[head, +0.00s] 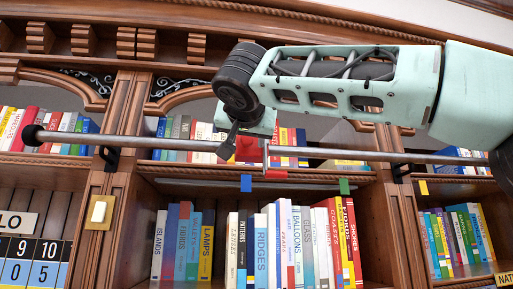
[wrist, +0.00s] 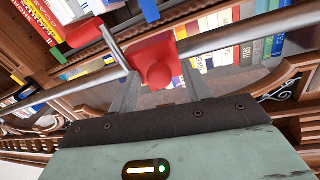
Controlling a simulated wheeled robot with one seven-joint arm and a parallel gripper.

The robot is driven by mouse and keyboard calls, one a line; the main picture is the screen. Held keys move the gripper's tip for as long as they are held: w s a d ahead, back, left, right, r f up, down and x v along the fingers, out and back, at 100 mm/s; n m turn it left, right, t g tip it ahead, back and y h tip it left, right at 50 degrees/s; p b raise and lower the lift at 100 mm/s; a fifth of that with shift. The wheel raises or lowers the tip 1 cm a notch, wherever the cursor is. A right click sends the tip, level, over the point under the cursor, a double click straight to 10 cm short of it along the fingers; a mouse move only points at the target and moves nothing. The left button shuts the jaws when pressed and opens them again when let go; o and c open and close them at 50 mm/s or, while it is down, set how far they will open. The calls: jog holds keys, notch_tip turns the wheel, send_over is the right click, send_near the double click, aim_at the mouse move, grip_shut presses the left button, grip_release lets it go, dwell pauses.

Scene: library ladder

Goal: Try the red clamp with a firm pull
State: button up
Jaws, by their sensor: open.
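The red clamp (head: 249,149) sits on the long grey rail (head: 330,154) in front of the bookcase. In the wrist view the clamp (wrist: 157,64) is a red block with a round knob facing my gripper. My gripper (head: 245,153) is open, with one finger on each side of the clamp. In the wrist view my gripper's (wrist: 158,72) left finger looks close to the block's edge; I cannot tell whether it touches. Part of the clamp is hidden behind my gripper in the head view.
Red (head: 276,174), blue (head: 246,183), green (head: 344,186) and yellow (head: 423,188) tags mark the shelf edge below the rail. Dark brackets (head: 110,157) hold the rail to the wooden posts. Rows of books (head: 290,240) fill the shelves behind. A light switch (head: 99,211) is at left.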

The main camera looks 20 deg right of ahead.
grip_shut()
jog(key=shift+d+f+b, duration=0.1)
jog(key=shift+d+b, duration=0.15)
jog(key=shift+b, duration=0.3)
dwell(0.7)
jog(key=shift+a+b, duration=0.25)
jog(key=shift+b, duration=0.05)
dwell(1.3)
jog(key=shift+o, duration=0.4)
grip_release()
jog(key=shift+s+a+b, duration=0.3)
jog(key=shift+s+b, duration=0.1)
jog(key=shift+s, duration=0.1)
jog(key=b+v, duration=0.4)
jog(key=v, duration=1.2)
jog(key=shift+s+b, duration=0.2)
jog(key=shift+b, duration=0.2)
